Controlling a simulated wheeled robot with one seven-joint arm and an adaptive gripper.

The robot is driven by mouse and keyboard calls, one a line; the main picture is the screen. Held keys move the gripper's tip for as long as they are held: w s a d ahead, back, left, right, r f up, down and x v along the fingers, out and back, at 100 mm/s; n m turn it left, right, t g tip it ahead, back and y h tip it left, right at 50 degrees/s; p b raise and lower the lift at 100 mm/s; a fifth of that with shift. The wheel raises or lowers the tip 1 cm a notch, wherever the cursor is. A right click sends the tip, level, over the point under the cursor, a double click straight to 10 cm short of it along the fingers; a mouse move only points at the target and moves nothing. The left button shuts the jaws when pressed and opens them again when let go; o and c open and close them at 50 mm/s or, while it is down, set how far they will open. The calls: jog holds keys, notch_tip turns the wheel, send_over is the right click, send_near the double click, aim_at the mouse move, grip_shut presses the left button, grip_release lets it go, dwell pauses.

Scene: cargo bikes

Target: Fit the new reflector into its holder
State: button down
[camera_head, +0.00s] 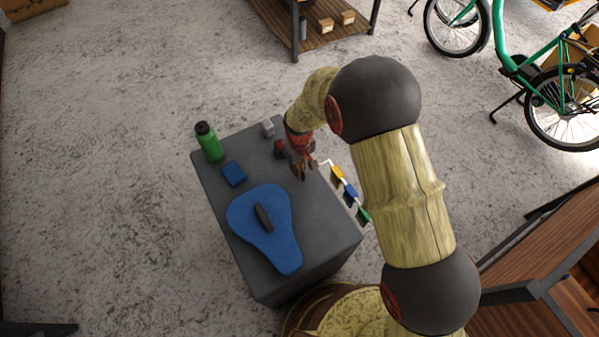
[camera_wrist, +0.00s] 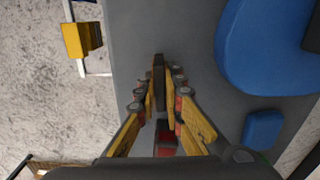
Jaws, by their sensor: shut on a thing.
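My gripper (camera_head: 303,174) is low over the grey table, near its right edge. In the wrist view its yellow-sided fingers (camera_wrist: 159,76) come together on a thin dark piece (camera_wrist: 158,68). I see this piece almost edge-on and cannot tell whether it is the reflector. A small red thing (camera_head: 279,148) is on the table just left of my gripper. It also shows between the fingers in the wrist view (camera_wrist: 166,138). A small light grey block (camera_head: 268,127) stands behind it. I cannot clearly make out which thing is the holder.
A blue saddle (camera_head: 280,243) with a dark part on it lies on the grey table (camera_head: 318,240). A blue box (camera_head: 234,173) and a green bottle (camera_head: 210,145) are at the left.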

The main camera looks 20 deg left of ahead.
jog(key=shift+r+p, duration=1.35)
jog(key=shift+r, duration=0.9)
